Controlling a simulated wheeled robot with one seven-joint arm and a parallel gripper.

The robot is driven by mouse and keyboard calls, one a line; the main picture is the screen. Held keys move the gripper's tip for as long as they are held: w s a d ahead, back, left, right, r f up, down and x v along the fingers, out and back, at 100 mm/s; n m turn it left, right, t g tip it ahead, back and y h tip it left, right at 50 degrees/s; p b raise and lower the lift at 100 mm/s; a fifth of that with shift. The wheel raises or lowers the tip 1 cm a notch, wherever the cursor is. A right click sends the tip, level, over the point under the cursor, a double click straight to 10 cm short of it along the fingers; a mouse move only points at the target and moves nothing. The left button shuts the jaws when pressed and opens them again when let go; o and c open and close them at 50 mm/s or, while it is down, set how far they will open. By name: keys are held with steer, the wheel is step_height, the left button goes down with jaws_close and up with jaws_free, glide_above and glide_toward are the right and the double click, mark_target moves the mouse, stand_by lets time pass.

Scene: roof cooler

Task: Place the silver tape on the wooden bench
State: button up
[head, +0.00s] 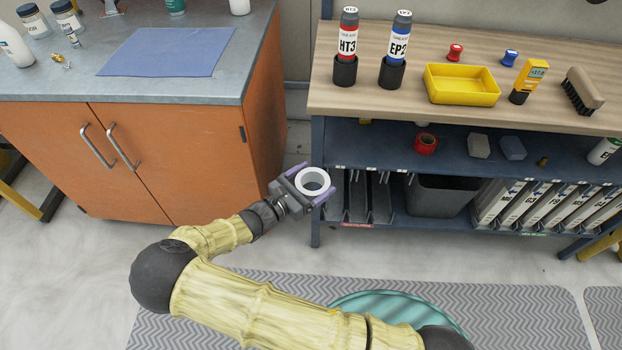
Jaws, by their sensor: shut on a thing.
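My gripper (314,184) is shut on a roll of silver tape (301,179), a pale ring with its hole facing up. It holds the roll in the air, in front of the left end of the shelf unit and lower in the picture than the bench top. The wooden bench (412,114) is a light wood top at the upper right, on a dark blue frame. The roll is apart from the bench in the picture.
On the bench stand a red-labelled tube (347,48), a blue-labelled tube (396,50), a yellow tray (461,83), a yellow meter (529,77) and a brush (583,90). The front left of the top is bare. An orange cabinet (178,150) stands left. A red roll (425,143) lies on the shelf below.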

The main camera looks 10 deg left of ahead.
steer(key=w+d+r+n+t+y+p, duration=0.3)
steer(key=w+d+r+y+p, duration=0.15)
steer(key=d+r+p, duration=0.85)
steer(key=s+d+f+n+y+p, duration=0.1)
steer(key=d+n+y+p, duration=0.1)
steer(key=d+y+p, duration=0.1)
steer(key=s+d+f+n+t+y+p, duration=0.1)
steer(key=s+d+f+n+y+p, duration=0.1)
steer(key=d+p, duration=0.4)
steer(key=shift+d+n+y, duration=0.6)
steer(key=shift+y, duration=0.55)
steer(key=shift+f, duration=0.1)
